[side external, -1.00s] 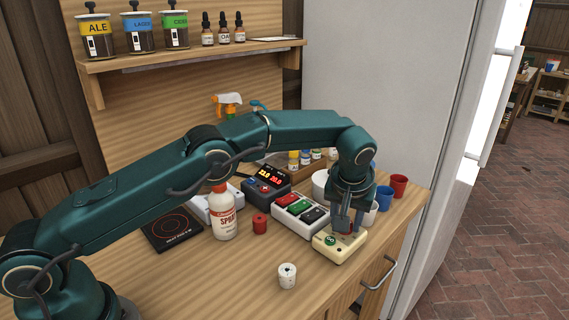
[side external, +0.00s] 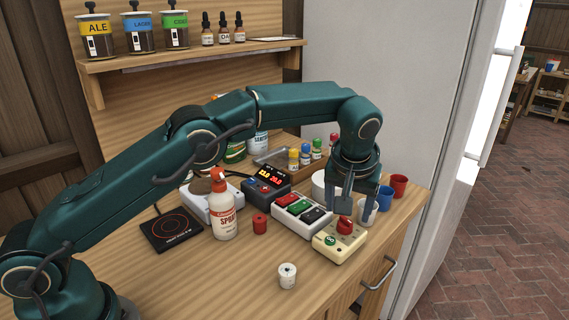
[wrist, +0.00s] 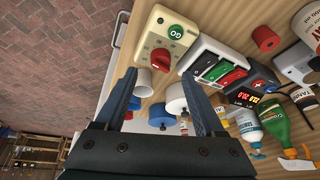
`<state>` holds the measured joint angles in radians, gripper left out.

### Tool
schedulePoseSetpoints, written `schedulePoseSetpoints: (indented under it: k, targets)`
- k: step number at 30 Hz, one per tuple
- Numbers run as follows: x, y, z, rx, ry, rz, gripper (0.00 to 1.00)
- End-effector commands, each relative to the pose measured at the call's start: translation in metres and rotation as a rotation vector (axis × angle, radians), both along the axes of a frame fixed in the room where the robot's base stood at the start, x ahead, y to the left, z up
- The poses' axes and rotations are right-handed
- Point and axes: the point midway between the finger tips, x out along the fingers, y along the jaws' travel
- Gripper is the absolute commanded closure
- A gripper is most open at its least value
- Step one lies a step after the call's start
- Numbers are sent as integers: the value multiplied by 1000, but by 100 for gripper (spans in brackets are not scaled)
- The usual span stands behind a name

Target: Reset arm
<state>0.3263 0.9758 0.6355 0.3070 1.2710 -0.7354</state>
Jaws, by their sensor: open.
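My gripper (side external: 357,202) is open and empty, raised a little above the right end of the bench. It also shows in the wrist view (wrist: 160,92), with its two fingers spread apart. Just below it in the side view is a cream control box (side external: 340,243) with a red knob (side external: 345,225) and a green GO button (side external: 330,240). In the wrist view the control box (wrist: 187,22) lies beyond the fingertips, clear of them.
Blue (side external: 384,197) and red (side external: 399,185) cups and a white cup (side external: 368,211) stand close by the gripper. A switch box (side external: 301,211), a display unit (side external: 266,185), a spray bottle (side external: 223,210) and a hot plate (side external: 171,230) stand leftward. The front bench is mostly clear.

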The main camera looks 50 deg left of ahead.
Motion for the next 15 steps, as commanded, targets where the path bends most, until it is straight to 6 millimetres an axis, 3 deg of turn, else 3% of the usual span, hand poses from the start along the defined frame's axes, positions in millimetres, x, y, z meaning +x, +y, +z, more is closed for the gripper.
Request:
schedulePoseSetpoints:
  k: [8,11,15]
  targets:
    - [1,2,3,-2,-8,6,29]
    - [7,8,27,-19,-57,21,29]
    - [0,26,75,-44,-123,57,29]
